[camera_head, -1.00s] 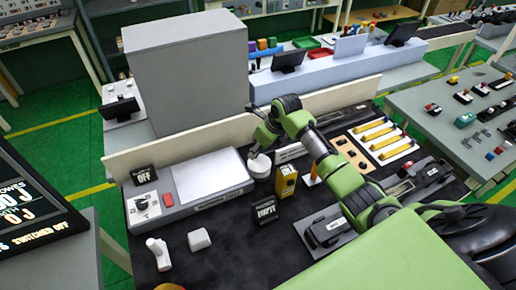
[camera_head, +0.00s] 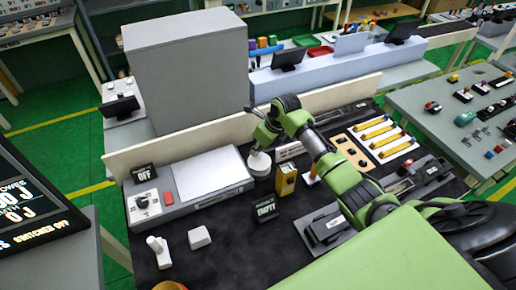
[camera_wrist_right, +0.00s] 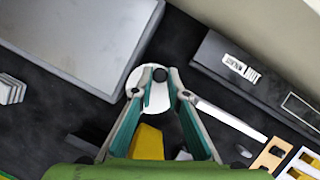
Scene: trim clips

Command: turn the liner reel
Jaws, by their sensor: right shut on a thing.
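The liner reel (camera_head: 260,165) is a white round piece on the black mat, just right of the grey flat-topped unit. In the right wrist view the white reel disc (camera_wrist_right: 158,92) with a dark centre sits between the fingertips. My right gripper (camera_head: 262,146) points down onto it from above. In the right wrist view the right gripper (camera_wrist_right: 155,82) is shut on the reel's top part. The reel's lower side is partly hidden by the fingers. My left gripper is not in view.
A yellow box (camera_head: 286,181) stands close right of the reel, with a dark EMPTY sign (camera_head: 266,209) in front. The grey unit (camera_head: 205,182) has a knob and OFF sign (camera_head: 145,173). A yellow-handled rack (camera_head: 380,138) lies right.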

